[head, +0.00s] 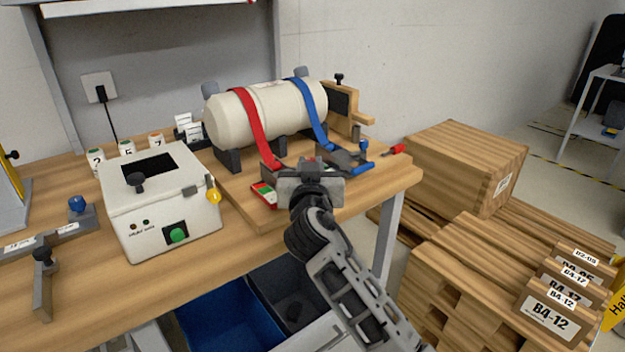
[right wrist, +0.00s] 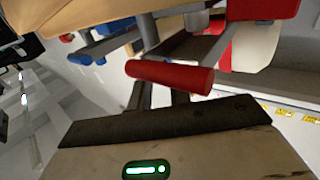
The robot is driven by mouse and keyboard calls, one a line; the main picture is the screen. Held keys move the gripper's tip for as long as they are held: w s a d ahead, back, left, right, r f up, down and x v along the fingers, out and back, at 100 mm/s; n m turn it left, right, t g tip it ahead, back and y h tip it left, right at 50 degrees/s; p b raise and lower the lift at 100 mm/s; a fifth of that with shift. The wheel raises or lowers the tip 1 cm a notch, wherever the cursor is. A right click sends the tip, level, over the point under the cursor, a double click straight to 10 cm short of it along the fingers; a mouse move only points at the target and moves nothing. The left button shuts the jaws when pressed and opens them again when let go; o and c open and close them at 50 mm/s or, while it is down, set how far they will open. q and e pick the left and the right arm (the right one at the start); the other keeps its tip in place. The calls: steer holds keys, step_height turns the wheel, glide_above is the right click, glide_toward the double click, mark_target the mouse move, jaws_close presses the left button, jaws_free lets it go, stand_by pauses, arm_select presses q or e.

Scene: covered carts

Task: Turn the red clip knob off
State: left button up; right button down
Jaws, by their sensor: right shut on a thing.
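The red clip knob (right wrist: 170,77) is a red bar in the right wrist view, just ahead of my right gripper's dark palm edge. My right gripper (head: 311,168) is at the front of the wooden board, at the lower end of the red strap (head: 254,127). It is shut on the red clip knob; its wrist hides most of the clip in the head view. The red strap runs over a cream cylinder (head: 235,117) in a dark cradle. My left gripper is not in view.
A blue strap (head: 309,112) with a blue-handled clip (head: 358,167) lies just right of my gripper. A red and green device (head: 264,194) lies left of it. A white box (head: 150,215) stands on the left of the bench; wooden crates (head: 465,165) stand right of it.

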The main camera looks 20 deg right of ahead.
steer(key=shift+r+m+h+b, duration=0.1)
steer(key=shift+m+h+b, duration=0.25)
steer(key=shift+h, duration=0.25)
steer(key=c, duration=1.3)
jaws_free()
steer(key=v, duration=0.7)
steer(key=shift+s+b, duration=0.2)
steer(key=shift+b, duration=0.2)
steer(key=shift+a+r, duration=0.1)
steer(key=shift+r, duration=0.05)
